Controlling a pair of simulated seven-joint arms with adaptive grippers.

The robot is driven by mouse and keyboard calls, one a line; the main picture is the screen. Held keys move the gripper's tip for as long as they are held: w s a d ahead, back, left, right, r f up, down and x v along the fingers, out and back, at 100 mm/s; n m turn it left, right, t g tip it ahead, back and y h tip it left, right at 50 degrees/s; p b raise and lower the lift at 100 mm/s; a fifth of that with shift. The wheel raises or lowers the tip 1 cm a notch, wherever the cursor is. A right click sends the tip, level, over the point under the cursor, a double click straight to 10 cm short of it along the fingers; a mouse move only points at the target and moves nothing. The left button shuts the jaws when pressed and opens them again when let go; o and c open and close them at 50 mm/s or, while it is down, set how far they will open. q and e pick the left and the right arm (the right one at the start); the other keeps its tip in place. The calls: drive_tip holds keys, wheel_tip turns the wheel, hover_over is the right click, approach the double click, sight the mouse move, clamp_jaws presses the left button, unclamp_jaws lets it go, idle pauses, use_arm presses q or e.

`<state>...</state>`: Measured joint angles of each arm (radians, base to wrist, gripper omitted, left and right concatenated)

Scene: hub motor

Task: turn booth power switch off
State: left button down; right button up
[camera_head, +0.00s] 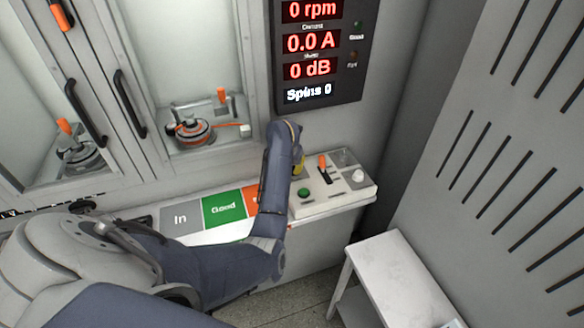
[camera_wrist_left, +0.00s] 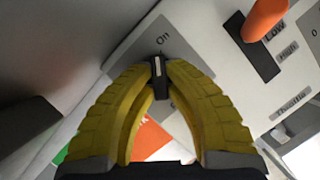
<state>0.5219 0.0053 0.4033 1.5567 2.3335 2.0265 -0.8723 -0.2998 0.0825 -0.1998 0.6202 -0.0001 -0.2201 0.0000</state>
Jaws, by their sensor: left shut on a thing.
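The booth power switch (camera_wrist_left: 157,68) is a small black lever with a pale stripe, on the light control panel (camera_wrist_left: 185,25). The label "On" is printed just beyond its tip. My left gripper (camera_wrist_left: 158,80) has its two yellow fingers closed on the switch, one on each side. In the head view, my left gripper (camera_head: 298,165) is at the left back part of the control panel (camera_head: 335,198). There my wrist and fingers hide the switch. My right gripper is in neither view.
Beside the switch stand an orange-handled lever (camera_head: 323,163), a green button (camera_head: 304,192) and a white knob (camera_head: 358,176). A display (camera_head: 312,45) reading zeros hangs above. In, Good (camera_head: 224,208) and orange areas lie left of the panel. A white table (camera_head: 390,270) stands front right.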

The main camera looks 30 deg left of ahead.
use_arm(q)
drive_tip(key=n, duration=0.2)
drive_tip(key=n+y, duration=0.1)
drive_tip(key=n, duration=0.1)
drive_tip(key=shift+d+g+y, duration=0.2)
drive_tip(key=shift+g+y, duration=0.1)
drive_tip(key=n+g+y, duration=0.1)
drive_tip(key=n, duration=0.4)
drive_tip(key=shift+w, duration=0.15)
drive_tip(key=n, duration=0.1)
drive_tip(key=n+g, duration=0.1)
drive_tip(key=n, duration=0.1)
drive_tip(key=shift+w+d+n+g+y, duration=0.1)
drive_tip(key=shift+n+g+y, duration=0.2)
drive_tip(key=shift+n+g, duration=0.7)
drive_tip(key=shift+n, duration=1.5)
